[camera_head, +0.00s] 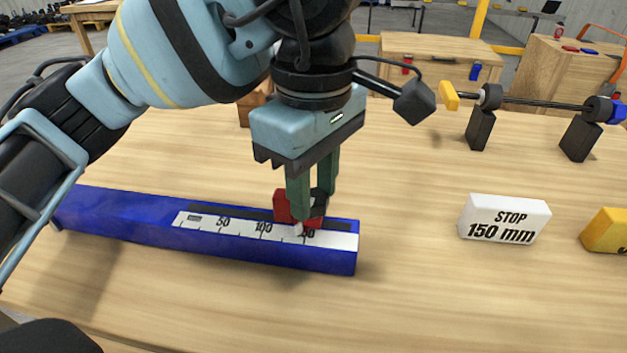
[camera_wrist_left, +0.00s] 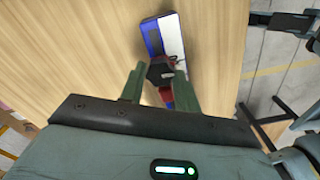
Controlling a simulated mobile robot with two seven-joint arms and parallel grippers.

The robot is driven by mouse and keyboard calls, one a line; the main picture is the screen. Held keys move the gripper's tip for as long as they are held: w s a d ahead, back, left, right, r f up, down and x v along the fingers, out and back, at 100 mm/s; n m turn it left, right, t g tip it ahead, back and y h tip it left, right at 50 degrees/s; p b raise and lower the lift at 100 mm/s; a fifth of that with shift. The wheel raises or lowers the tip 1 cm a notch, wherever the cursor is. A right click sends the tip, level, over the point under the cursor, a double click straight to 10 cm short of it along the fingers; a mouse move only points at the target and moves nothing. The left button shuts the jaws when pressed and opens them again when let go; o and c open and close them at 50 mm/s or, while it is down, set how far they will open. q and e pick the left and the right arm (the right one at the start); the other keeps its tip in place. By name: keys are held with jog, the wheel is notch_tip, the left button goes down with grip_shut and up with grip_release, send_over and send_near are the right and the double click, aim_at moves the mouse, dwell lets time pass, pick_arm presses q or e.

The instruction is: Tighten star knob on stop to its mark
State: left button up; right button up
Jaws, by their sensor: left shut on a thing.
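A blue rail (camera_head: 130,222) lies on the table with a white scale (camera_head: 245,226) marked 50, 100 and 150. A red stop (camera_head: 285,207) sits on the rail near the 150 end. A black star knob (camera_head: 319,199) is on the stop. My left gripper (camera_head: 314,205) points down over the stop with its green fingers shut on the knob. The left wrist view shows the black knob (camera_wrist_left: 160,72) between the fingertips, with part of the red stop (camera_wrist_left: 166,95) below it. The knob's mark cannot be made out. My right gripper is not in view.
A white block (camera_head: 504,218) reading "STOP 150 mm" stands right of the rail, with a yellow block (camera_head: 606,231) beyond it. A rod on black stands (camera_head: 481,128) is at the back right. The table (camera_head: 430,290) in front is clear.

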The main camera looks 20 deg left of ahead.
aim_at(314, 197)
pick_arm(q)
jog(key=o, duration=0.9)
jog(key=shift+o, duration=0.4)
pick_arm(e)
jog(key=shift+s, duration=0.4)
pick_arm(q)
jog(key=shift+r, duration=0.1)
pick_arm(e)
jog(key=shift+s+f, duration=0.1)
pick_arm(q)
notch_tip(314, 197, up, 7)
jog(key=shift+f+p, duration=0.1)
jog(key=shift+p, duration=1)
jog(key=shift+r, duration=0.45)
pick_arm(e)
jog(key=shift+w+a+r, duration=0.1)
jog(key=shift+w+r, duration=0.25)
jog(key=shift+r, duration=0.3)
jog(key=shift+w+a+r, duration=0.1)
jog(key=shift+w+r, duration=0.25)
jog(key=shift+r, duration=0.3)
